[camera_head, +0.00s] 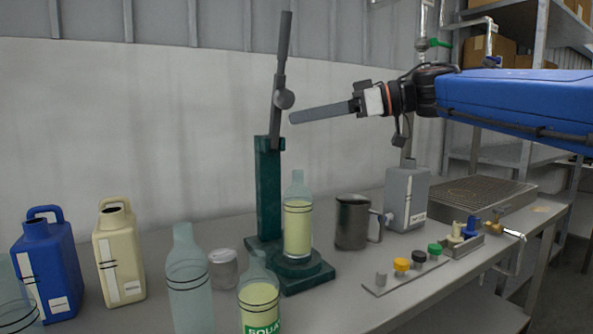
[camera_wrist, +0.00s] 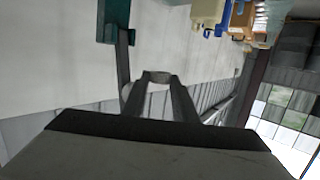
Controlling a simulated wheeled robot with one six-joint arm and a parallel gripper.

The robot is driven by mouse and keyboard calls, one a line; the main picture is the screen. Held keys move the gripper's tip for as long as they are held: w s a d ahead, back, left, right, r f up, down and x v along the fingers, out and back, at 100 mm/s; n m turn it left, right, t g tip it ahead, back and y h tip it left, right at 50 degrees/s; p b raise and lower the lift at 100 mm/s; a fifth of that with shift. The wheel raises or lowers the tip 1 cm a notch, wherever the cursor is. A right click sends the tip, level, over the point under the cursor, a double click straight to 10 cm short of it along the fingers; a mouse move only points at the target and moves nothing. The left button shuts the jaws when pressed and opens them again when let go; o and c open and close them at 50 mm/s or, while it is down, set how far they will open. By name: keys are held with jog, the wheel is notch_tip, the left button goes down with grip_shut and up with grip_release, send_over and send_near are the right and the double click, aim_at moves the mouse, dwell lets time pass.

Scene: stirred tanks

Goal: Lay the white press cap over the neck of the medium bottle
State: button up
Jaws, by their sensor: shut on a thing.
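My gripper (camera_head: 293,118) is raised beside the upper part of the green press, its long fingers pointing left. The near finger hides this piece in the head view. A clear bottle (camera_head: 298,229) with yellowish liquid stands upright on the press base (camera_head: 308,275), well below my gripper; it seems to be the medium bottle. Its neck shows no cap. The press lever (camera_head: 281,60) stands up, with a round grey knob (camera_head: 284,99).
A tray (camera_head: 376,291) at front right holds yellow and green caps and a bare grey peg. A metal jug (camera_head: 352,222) and grey box (camera_head: 406,198) stand right of the press. Bottles, a jar (camera_head: 223,270) and blue and cream jugs (camera_head: 118,254) crowd the left.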

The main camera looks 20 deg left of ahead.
send_over(307, 190)
jog(key=shift+w+f, duration=0.15)
jog(key=shift+f, duration=4.65)
jog(key=shift+f, duration=0.1)
jog(key=o, duration=1)
jog(key=shift+d, duration=0.2)
jog(key=v, duration=1.1)
jog(key=shift+d, duration=0.25)
